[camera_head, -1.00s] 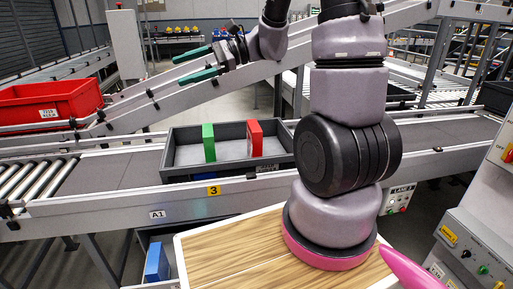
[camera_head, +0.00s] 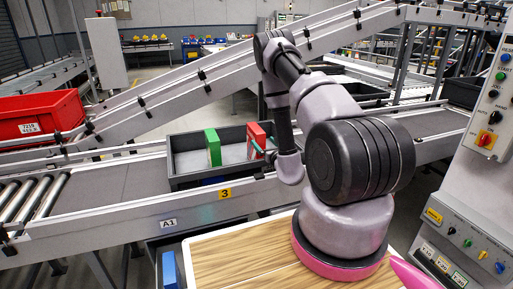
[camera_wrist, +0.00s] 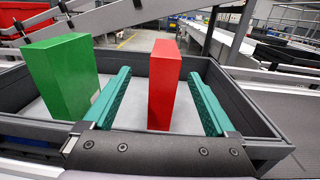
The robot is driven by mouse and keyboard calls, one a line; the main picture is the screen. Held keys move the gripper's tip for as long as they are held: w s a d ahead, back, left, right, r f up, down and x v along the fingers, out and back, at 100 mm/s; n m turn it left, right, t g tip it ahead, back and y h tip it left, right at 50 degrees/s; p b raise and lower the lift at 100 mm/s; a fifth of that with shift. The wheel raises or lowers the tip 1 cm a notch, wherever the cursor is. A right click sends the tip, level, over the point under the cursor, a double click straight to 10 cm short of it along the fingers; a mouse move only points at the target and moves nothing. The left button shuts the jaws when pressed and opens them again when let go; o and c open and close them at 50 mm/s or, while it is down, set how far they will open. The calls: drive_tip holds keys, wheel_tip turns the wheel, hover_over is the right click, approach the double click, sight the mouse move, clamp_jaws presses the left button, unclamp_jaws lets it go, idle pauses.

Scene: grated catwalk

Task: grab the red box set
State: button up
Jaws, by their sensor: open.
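The red box (camera_head: 256,139) stands upright in a dark grey tray (camera_head: 186,181) on the conveyor. In the wrist view the red box (camera_wrist: 163,85) shows between the two green fingers of my gripper (camera_wrist: 160,100), with a gap on each side. My gripper is open and low at the tray's near side. In the head view my gripper (camera_head: 264,153) is partly hidden by my own arm and only a bit of green finger shows by the red box. Whether a finger touches the box there cannot be told.
A green box (camera_head: 213,147) stands in the same tray, left of the red box, and close outside the left finger in the wrist view (camera_wrist: 62,75). A red crate (camera_head: 40,115) sits at the left. A sloping conveyor rail (camera_head: 215,72) runs behind. A control panel (camera_head: 480,150) stands at the right.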

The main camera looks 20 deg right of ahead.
sight(262, 139)
drive_tip(key=shift+h, duration=0.5)
drive_tip(key=w, duration=0.3)
drive_tip(key=w+d+f, duration=0.1)
drive_tip(key=w, duration=0.1)
drive_tip(key=shift+w+a, duration=0.15)
drive_tip(key=shift+w, duration=2.9)
drive_tip(key=shift+r, duration=0.1)
clamp_jaws()
